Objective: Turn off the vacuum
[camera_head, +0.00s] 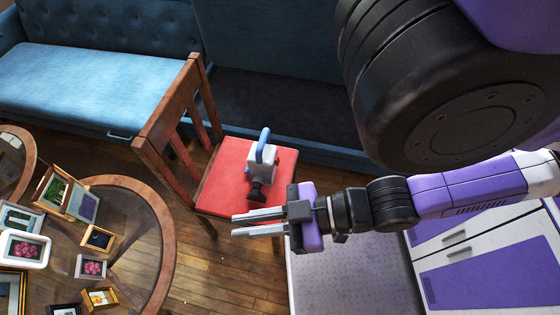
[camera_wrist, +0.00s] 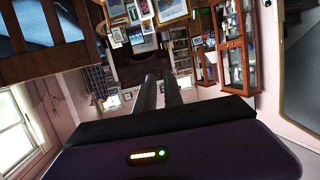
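A small handheld device, apparently the vacuum (camera_head: 262,160), stands on the red seat of a wooden chair. It has a light grey-white body, a blue handle loop on top and a dark nozzle pointing toward the front of the seat. I cannot make out a switch on it, nor whether it is running. My gripper (camera_head: 233,225) is over the front edge of the seat, nearer the camera than the vacuum and apart from it. Its two fingers point left, with a narrow empty gap between them. The wrist view shows the fingers (camera_wrist: 160,88) with nothing between them; the vacuum is not visible there.
The wooden chair (camera_head: 222,190) has its backrest on the left of the seat. A round glass-topped table (camera_head: 150,235) with several framed pictures stands at lower left. A blue tufted sofa (camera_head: 80,85) is behind. Wooden floor (camera_head: 225,265) shows between table and chair.

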